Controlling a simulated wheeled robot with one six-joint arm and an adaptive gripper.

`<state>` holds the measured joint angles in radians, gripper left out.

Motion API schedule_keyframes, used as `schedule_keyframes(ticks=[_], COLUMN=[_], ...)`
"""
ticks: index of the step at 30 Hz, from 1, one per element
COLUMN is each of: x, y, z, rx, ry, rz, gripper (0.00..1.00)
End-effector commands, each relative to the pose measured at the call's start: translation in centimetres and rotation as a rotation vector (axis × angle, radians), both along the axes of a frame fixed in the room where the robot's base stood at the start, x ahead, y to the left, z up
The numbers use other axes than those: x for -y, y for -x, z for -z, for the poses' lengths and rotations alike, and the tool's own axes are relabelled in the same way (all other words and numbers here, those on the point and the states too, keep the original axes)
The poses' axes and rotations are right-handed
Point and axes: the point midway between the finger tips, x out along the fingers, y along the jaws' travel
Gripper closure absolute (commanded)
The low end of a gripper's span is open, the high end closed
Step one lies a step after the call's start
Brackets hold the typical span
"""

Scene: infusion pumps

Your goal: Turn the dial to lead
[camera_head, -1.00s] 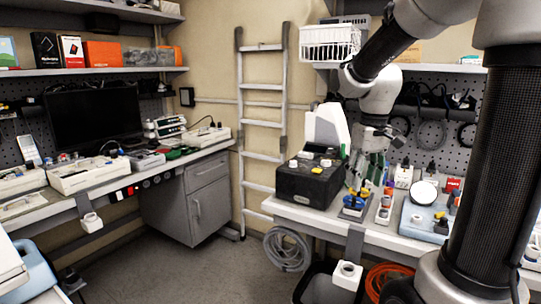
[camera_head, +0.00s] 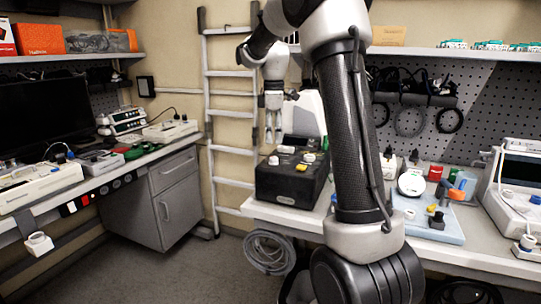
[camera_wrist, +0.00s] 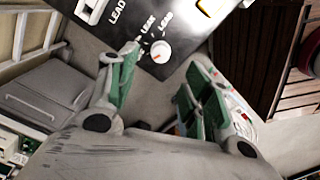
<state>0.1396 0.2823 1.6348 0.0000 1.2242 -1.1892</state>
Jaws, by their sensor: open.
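A black box (camera_head: 283,180) with white knobs and a yellow part stands on the right bench in the head view. The wrist view shows its dark panel (camera_wrist: 196,32) with a round white dial (camera_wrist: 160,50) and printed LEAD and LEAK labels around it. A small reddish mark shows on the dial; which label it points at is unclear. My gripper (camera_wrist: 160,68) is open and empty, its green-padded fingers on either side of the dial in the picture. Contact cannot be told. In the head view my gripper (camera_head: 273,138) hangs above the box's back edge, pointing down.
A ladder (camera_head: 232,110) leans on the wall behind. A blue tray (camera_head: 455,232) with small parts and a white device (camera_head: 515,195) stand further right on the bench. My arm hides part of the bench right of the box. Grey floor lies open at left.

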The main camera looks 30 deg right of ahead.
Motion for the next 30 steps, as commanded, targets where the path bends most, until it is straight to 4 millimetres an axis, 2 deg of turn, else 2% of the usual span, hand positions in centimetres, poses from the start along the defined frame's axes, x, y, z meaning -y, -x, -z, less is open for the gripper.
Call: schedule_keyframes(ticks=[10,15,25,26,30], x=[0.0,0.0,0.0,0.0,0.0], y=[0.1,0.1,0.0,0.0,0.0], z=[5.2,7.1,7.7,7.6,7.6], rx=[-0.004,-0.002,0.0,0.0,0.0], ry=[0.0,0.0,0.0,0.0,0.0], rz=[-0.007,-0.006,-0.006,-0.006,-0.006], gripper=[0.5,0.5,0.5,0.54,0.79])
